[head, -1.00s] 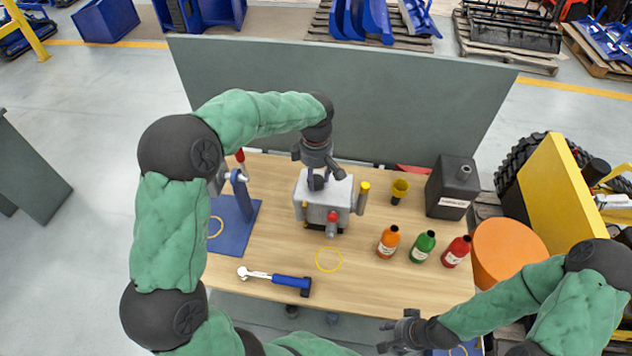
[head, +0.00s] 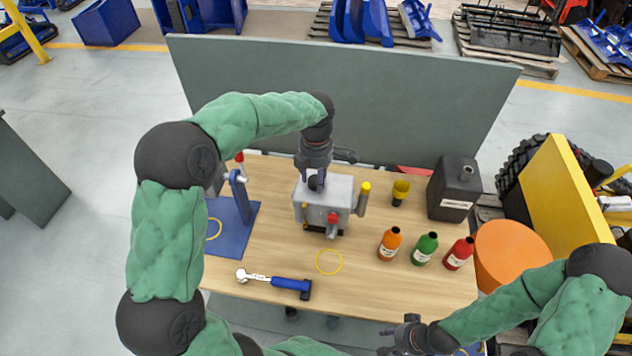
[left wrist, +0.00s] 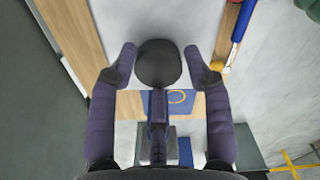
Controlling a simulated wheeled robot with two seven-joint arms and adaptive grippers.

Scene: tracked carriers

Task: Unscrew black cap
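The black cap (head: 315,184) sits on top of a grey box-shaped unit (head: 341,190) on the wooden table. My left gripper (head: 316,178) points down over it from above. In the left wrist view the round cap (left wrist: 158,64) lies between the two fingertips of my left gripper (left wrist: 160,62). The fingers are apart, one on each side of the cap, with a narrow gap visible on the right; whether the left fingertip touches is unclear. My right gripper (head: 391,340) is low at the front edge of the table, away from the unit, with its fingers apart and nothing visible between them.
Orange (head: 389,244), green (head: 424,249) and red (head: 459,253) bottles stand to the right. A blue stand (head: 239,194) is left of the unit.

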